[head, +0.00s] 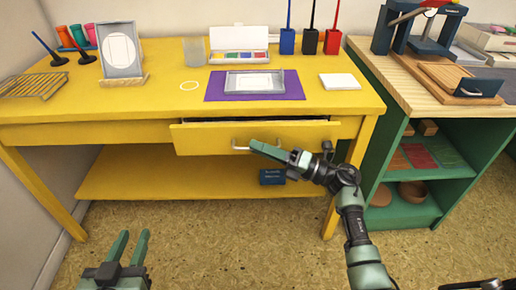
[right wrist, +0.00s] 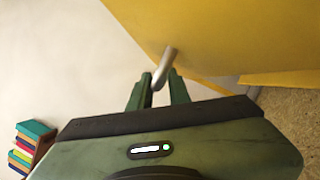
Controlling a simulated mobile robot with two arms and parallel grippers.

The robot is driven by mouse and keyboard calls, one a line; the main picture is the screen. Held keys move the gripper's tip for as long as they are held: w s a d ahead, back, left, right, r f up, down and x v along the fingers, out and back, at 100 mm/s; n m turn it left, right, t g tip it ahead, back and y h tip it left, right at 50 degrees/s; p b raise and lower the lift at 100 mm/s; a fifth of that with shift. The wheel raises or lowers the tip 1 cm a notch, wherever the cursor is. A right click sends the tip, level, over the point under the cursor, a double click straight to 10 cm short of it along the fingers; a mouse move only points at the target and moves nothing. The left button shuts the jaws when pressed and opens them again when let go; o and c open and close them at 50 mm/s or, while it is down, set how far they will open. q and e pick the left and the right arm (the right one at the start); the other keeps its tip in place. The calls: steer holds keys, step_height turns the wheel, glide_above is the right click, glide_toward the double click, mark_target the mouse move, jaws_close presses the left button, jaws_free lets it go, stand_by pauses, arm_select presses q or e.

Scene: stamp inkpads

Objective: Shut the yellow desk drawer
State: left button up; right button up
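The yellow desk drawer (head: 300,138) is partly open under the desk top, with a dark gap along its top edge. A silver handle (head: 240,145) is on its front. My right gripper (head: 256,146) reaches the handle from the right. In the right wrist view the handle (right wrist: 167,62) shows at the two fingertips, between the fingers (right wrist: 160,82). The fingers are apart there, but whether they press on the handle I cannot tell. My left gripper (head: 132,240) is open and empty at the lower left, away from the desk.
The yellow desk (head: 130,105) carries a purple mat (head: 214,86), a photo frame (head: 138,72) and stamps. A green shelf unit (head: 388,150) stands close on the right. A dark blue box (head: 272,177) sits on the lower shelf. The floor in front is clear.

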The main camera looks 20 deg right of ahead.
steer(key=shift+w+a, duration=0.2)
steer(key=shift+a, duration=0.05)
jaws_close()
stand_by(1.4)
